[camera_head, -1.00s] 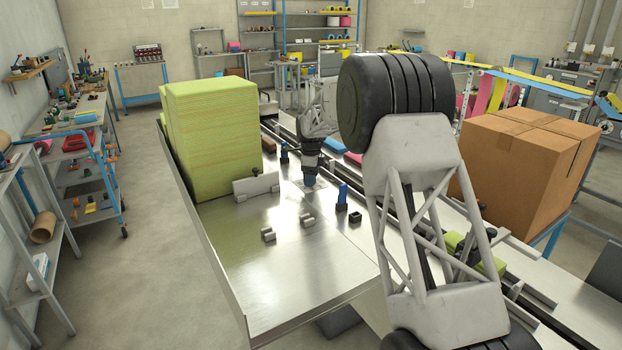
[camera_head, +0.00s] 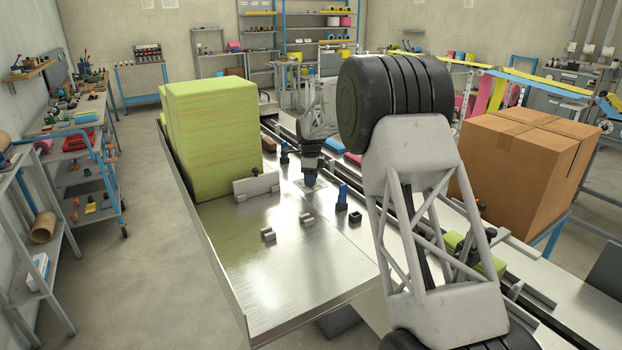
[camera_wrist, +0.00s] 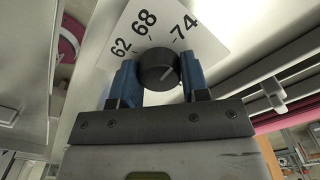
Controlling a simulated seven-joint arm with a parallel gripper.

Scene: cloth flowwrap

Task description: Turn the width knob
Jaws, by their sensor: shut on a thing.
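The width knob (camera_wrist: 158,68) is a dark round knob in the wrist view, with a light pointer line on its face. The line points up and to the right, on the side of the 74 mark. The knob sits at the lower edge of a white scale plate (camera_wrist: 165,25) marked 62, 68 and 74. My gripper (camera_wrist: 157,80) has its blue fingers on the left and right sides of the knob, shut on it. In the head view my gripper (camera_head: 310,181) is low at the metal table; the knob is hidden there.
A tall stack of green cloths (camera_head: 210,135) stands left of my gripper on the metal table (camera_head: 285,270). A small blue post (camera_head: 342,196) and grey blocks (camera_head: 268,234) are near. A cardboard box (camera_head: 520,170) is at the right.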

